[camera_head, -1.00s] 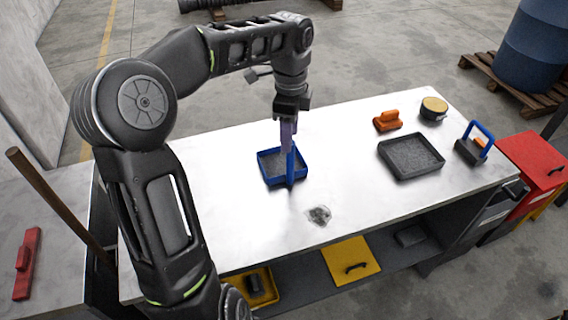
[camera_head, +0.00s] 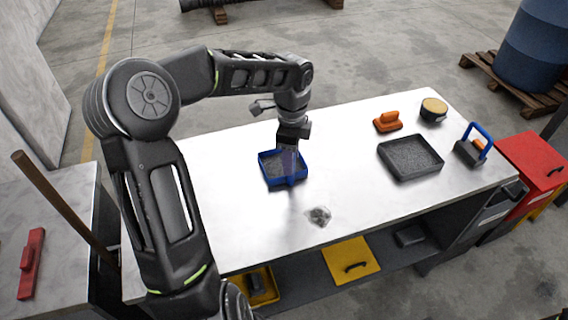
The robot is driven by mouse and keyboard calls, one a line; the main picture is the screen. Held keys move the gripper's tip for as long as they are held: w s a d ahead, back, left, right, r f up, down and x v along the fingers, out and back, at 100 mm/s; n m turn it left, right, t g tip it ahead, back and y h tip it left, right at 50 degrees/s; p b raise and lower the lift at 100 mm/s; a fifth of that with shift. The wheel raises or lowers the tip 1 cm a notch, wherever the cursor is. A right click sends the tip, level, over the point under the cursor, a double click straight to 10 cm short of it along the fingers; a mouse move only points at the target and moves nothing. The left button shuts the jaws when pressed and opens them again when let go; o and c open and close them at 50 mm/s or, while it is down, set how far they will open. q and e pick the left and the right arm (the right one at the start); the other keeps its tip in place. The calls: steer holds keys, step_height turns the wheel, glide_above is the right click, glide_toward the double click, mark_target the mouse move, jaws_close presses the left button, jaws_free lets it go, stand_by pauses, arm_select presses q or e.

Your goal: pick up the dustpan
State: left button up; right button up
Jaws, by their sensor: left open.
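The dustpan (camera_head: 269,177) is a blue-rimmed, shallow pan with a grey inside. It lies on the white table, left of its middle. My left gripper (camera_head: 288,162) points down right over the dustpan, with its fingers low at the upright blue handle. The fingers are open, and they hide most of the handle. I cannot tell whether they touch it. My right gripper is not in view.
On the white table (camera_head: 360,210) are a grey debris patch (camera_head: 319,216), a dark tray (camera_head: 411,158), an orange-handled tool (camera_head: 388,122), a round yellow-topped tin (camera_head: 433,109) and a blue-handled block (camera_head: 469,151). A wooden stick (camera_head: 62,207) leans at left.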

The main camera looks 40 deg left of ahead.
arm_select(q)
steer(key=shift+c, duration=0.3)
jaws_close()
stand_by(0.6)
stand_by(1.0)
